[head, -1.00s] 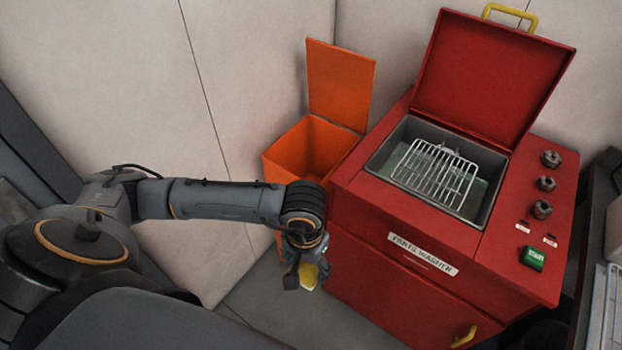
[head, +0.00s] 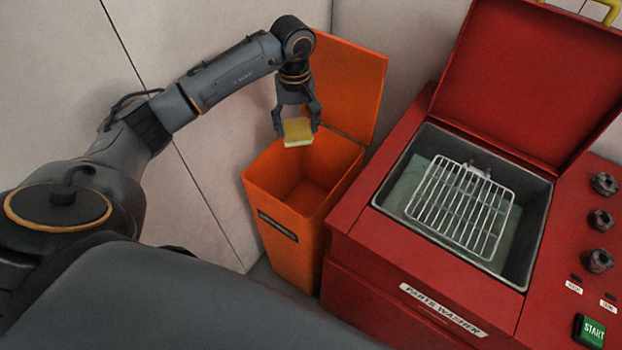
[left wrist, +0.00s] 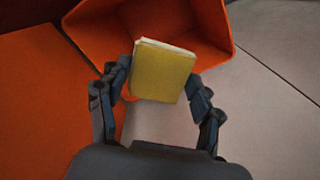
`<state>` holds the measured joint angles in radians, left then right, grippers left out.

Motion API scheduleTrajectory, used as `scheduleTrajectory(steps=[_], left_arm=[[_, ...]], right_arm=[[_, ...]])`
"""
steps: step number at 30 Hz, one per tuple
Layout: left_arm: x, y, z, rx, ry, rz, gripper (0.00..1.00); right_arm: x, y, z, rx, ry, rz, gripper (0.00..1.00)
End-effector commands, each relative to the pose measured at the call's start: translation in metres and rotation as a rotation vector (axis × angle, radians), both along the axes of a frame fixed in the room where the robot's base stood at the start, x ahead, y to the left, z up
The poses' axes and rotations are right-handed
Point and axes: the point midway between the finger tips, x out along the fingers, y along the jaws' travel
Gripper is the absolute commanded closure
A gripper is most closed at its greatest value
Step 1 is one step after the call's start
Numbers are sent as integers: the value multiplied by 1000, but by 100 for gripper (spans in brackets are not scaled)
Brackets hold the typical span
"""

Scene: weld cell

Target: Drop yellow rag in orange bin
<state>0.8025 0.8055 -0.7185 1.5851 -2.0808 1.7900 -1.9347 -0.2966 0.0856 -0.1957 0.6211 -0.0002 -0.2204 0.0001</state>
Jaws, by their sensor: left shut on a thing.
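The yellow rag (head: 298,131) is a small folded pad with a pale edge. My left gripper (head: 297,122) is shut on it and holds it in the air, over the back part of the open orange bin (head: 283,235) in the head view. In the left wrist view the yellow rag (left wrist: 162,72) sits between the two fingers of the gripper (left wrist: 160,85), with the bin's orange opening (left wrist: 180,22) behind it. The bin's lid (head: 350,85) stands raised at the back. The bin's floor is partly in view and looks empty. My right gripper is not in view.
A red parts washer (head: 400,285) stands right of the bin, close to it. Its lid (head: 525,65) is up, and a wire rack (head: 462,205) lies in its basin. Pale wall panels (head: 215,190) stand behind and left of the bin.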

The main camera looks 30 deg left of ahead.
Motion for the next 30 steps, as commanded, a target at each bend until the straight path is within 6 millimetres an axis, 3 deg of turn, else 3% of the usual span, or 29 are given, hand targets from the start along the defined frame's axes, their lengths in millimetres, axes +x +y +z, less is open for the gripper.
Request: scheduleTrajectory(steps=[9, 16, 26, 27, 30], left_arm=[[-1, 0, -29, -1, 2, 0, 64], [-1, 0, -54, 1, 1, 0, 64], [-1, 0, -59, 1, 0, -2, 64], [-1, 0, -59, 1, 0, -2, 33], [-1, 0, -58, 1, 0, -2, 13]], right_arm=[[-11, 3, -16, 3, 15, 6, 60], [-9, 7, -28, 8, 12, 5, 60], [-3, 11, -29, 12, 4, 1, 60], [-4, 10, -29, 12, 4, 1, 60], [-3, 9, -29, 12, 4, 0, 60]])
